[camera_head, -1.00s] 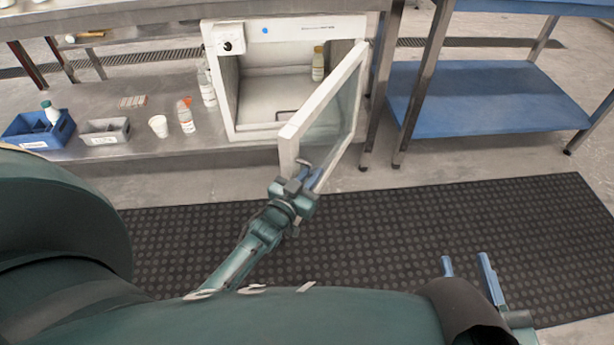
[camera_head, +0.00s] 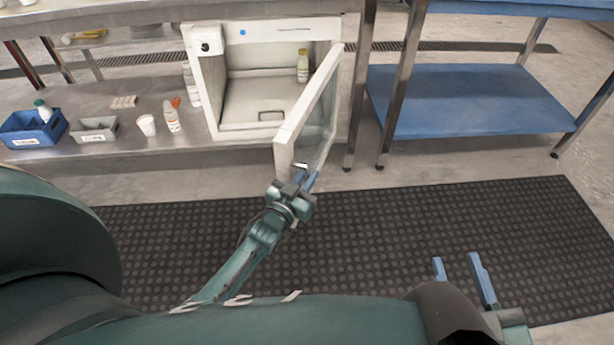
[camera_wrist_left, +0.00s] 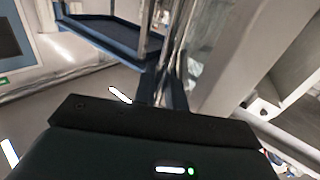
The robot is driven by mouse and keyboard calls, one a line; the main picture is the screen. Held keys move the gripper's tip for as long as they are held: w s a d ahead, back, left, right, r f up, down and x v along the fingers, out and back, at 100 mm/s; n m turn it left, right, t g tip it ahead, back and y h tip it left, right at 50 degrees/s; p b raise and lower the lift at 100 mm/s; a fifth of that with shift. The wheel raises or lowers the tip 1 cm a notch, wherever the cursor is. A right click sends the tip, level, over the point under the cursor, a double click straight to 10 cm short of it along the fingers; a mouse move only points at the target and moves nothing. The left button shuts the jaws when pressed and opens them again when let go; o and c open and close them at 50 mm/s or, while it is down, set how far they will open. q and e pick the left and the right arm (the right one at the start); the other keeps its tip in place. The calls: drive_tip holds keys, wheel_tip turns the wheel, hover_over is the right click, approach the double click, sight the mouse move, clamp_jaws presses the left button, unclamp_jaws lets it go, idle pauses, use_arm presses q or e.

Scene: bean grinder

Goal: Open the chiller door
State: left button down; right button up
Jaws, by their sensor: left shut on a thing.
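The white chiller (camera_head: 215,75) stands on the lower shelf of a steel bench. Its glass-paned door (camera_head: 318,105), hinged on the right, stands wide open and points out toward me. My left gripper (camera_head: 304,181) is shut on the door handle (camera_head: 300,167) at the door's free edge; the fingers hide most of the handle. In the left wrist view, the gripper (camera_wrist_left: 165,90) is beside the pale door edge, and its grip is hard to make out. My right gripper (camera_head: 459,268) is open and empty, low at the right over the mat.
A yellow-capped bottle (camera_head: 303,66) stands inside the chiller. Left of it on the shelf are bottles (camera_head: 172,117), a white cup (camera_head: 147,125), a grey bin (camera_head: 95,130) and a blue bin (camera_head: 32,130). A blue-shelved rack (camera_head: 470,98) stands right. The black mat (camera_head: 400,230) is clear.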

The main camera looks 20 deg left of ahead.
use_arm(q)
drive_tip(key=shift+d, duration=0.5)
use_arm(e)
drive_tip(key=shift+w+d, duration=0.1)
drive_tip(key=shift+d, duration=0.45)
drive_tip(key=shift+d+f, duration=0.1)
drive_tip(key=shift+f, duration=0.05)
use_arm(q)
drive_tip(key=c, duration=1.8)
unclamp_jaws()
drive_tip(key=shift+s, duration=0.1)
drive_tip(key=s+p, duration=0.1)
drive_tip(key=s, duration=0.3)
drive_tip(key=s+a+p, duration=0.1)
drive_tip(key=s, duration=0.3)
drive_tip(key=s+p, duration=0.1)
drive_tip(key=s, duration=0.4)
drive_tip(key=shift+a, duration=0.25)
use_arm(e)
drive_tip(key=shift+d+f+m+g+h, duration=0.1)
drive_tip(key=shift+d+m+g+h, duration=0.4)
drive_tip(key=shift+m+g+h, duration=0.5)
